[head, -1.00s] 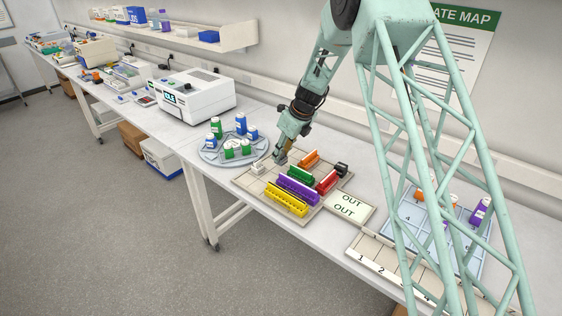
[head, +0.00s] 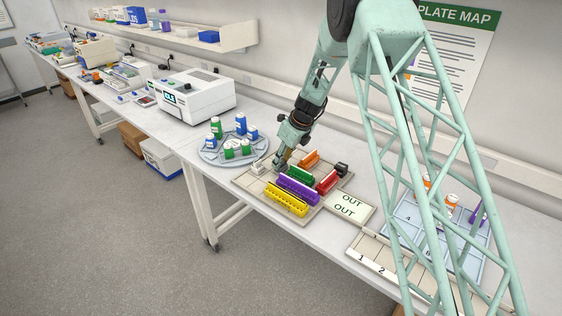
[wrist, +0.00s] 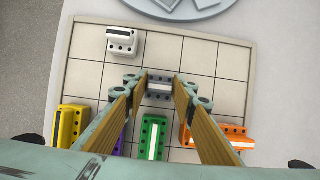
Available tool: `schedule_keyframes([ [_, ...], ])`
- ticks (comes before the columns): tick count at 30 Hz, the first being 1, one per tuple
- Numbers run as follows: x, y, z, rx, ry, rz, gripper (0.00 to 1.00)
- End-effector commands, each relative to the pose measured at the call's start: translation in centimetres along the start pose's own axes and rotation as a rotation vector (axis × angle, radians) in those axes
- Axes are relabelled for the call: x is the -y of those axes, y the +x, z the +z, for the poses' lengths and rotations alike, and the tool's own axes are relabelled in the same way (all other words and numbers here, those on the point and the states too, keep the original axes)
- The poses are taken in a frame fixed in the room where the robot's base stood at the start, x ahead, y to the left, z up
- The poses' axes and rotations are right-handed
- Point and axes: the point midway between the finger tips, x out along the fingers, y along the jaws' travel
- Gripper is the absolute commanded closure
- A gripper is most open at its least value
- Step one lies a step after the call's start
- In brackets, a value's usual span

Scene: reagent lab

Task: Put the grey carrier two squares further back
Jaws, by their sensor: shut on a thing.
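The small grey carrier (wrist: 159,87) is between my fingertips in the wrist view, with my gripper (wrist: 160,90) shut on it. It lies over the squared board (wrist: 205,60); I cannot tell whether it touches the board or is slightly lifted. In the head view my gripper (head: 278,165) is low over the left part of the board (head: 247,182), and the grey carrier is mostly hidden there. A white carrier (wrist: 121,42) stands apart near the board's corner; it also shows in the head view (head: 257,168).
Yellow (head: 287,202), purple (head: 298,188), green (head: 300,175), red (head: 327,181), orange (head: 309,158) and black (head: 342,169) carriers stand on the board. A round tray (head: 207,153) with bottles is at left; an OUT plate (head: 348,208) is at right. Squares around the white carrier are bare.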

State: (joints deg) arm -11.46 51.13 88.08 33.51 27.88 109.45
Motion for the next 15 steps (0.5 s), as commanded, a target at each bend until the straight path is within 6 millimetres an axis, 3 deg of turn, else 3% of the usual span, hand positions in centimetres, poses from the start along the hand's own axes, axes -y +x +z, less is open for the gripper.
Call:
schedule_keyframes([
  [5, 0.0, 0.01, -0.01, 0.0, 0.0, 0.0, 0.62],
  [15, 0.01, -0.07, 0.03, 0.0, 0.0, 0.0, 0.62],
])
